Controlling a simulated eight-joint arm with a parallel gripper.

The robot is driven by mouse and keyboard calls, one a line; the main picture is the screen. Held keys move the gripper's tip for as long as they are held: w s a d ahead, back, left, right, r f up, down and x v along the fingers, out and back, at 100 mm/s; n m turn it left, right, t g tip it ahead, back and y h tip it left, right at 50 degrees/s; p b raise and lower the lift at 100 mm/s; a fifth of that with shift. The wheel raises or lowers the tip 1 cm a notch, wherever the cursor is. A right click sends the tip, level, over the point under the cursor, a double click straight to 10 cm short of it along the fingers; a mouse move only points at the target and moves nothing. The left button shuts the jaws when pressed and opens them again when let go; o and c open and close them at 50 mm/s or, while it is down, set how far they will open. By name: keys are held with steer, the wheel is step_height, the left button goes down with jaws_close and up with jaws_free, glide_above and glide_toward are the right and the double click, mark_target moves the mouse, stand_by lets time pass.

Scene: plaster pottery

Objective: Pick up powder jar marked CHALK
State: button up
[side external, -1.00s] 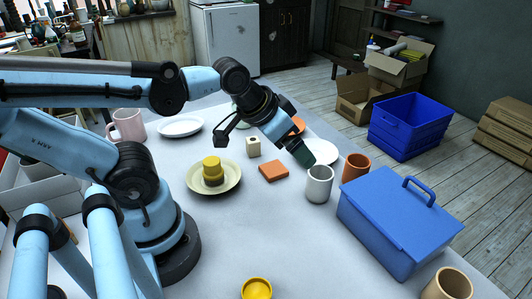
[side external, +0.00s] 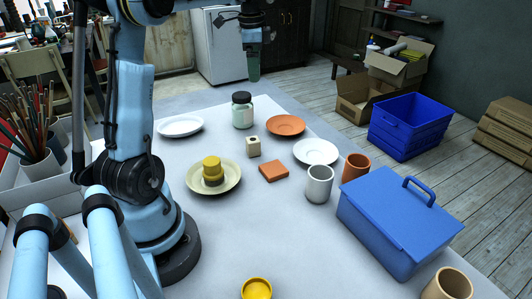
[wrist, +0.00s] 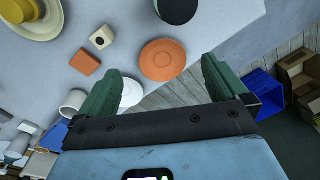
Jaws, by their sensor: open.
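A pale glass jar (side external: 243,115) with a black lid stands upright at the far end of the grey table. I cannot read any label on it. In the wrist view its dark lid (wrist: 177,9) is cut by the top edge. My gripper (side external: 253,77) is raised high at the back, appearing above the jar in the side view, and is apart from everything. In the wrist view its green fingers (wrist: 160,80) are spread wide with nothing between them.
An orange saucer (side external: 285,123) lies right of the jar, with a small cream block (side external: 253,149) in front. A white plate (side external: 180,126) lies to the left. A plate with stacked yellow pieces (side external: 213,168), cups and a blue box (side external: 400,220) stand nearer.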

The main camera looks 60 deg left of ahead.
steer(key=m+g, duration=0.1)
glide_toward(242, 95)
steer(key=shift+s+a+f+h, duration=0.1)
steer(key=shift+s+a+h, duration=0.2)
steer(key=shift+a+h, duration=0.15)
step_height(242, 95, down, 7)
steer(key=shift+r, duration=0.2)
steer(key=shift+w+f, duration=0.15)
steer(key=shift+f, duration=1.15)
steer(key=shift+w+f, duration=0.15)
steer(key=shift+f, duration=1.2)
steer(key=shift+c, duration=0.3)
steer(key=c, duration=1.3)
steer(key=shift+r, duration=0.1)
